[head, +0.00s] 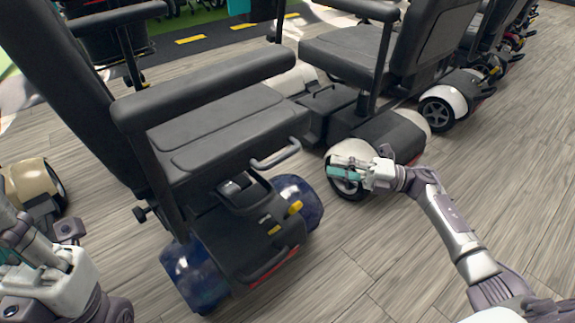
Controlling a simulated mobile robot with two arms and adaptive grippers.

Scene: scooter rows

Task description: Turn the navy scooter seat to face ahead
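The navy scooter (243,225) stands left of centre, with glossy dark blue fenders over its rear wheels and a red strip low on its black rear panel. Its black seat (230,130) is turned sideways to the body, with the backrest at the left and the cushion extending right. A grey curved lever (276,153) sticks out under the cushion's near right edge. My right gripper (338,167), with teal finger pads, is right of the lever, apart from it and in front of a neighbour's wheel. My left gripper (12,248) is at the lower left, partly cut off; its finger gap is unclear.
A scooter with a white fender (352,153) stands close on the right, its black seat (345,50) near the navy one. More scooters stand in a row at the upper right. A beige-fendered scooter (32,185) is at the left. The wooden floor (400,270) at lower right is clear.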

